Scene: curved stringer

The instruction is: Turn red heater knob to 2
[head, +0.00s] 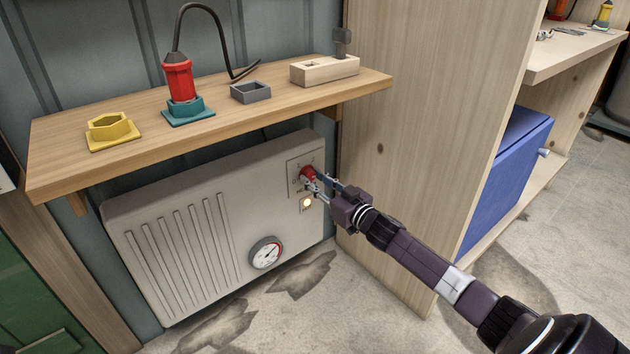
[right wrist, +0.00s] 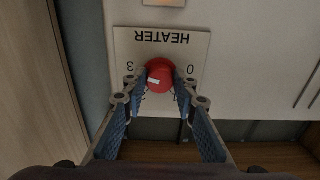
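The red heater knob (head: 307,173) sits on a pale plate (head: 298,163) at the upper right of the grey heater (head: 200,225). In the right wrist view the knob (right wrist: 160,72) appears upside down, under the word HEATER, with 3 at picture left and 0 at picture right. The numbers 1 and 2 are not clearly readable behind the fingers. My right gripper (right wrist: 161,88) has a finger close against each side of the knob and looks shut on it. My left gripper is not in view.
A plywood panel (head: 400,130) stands close at right.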

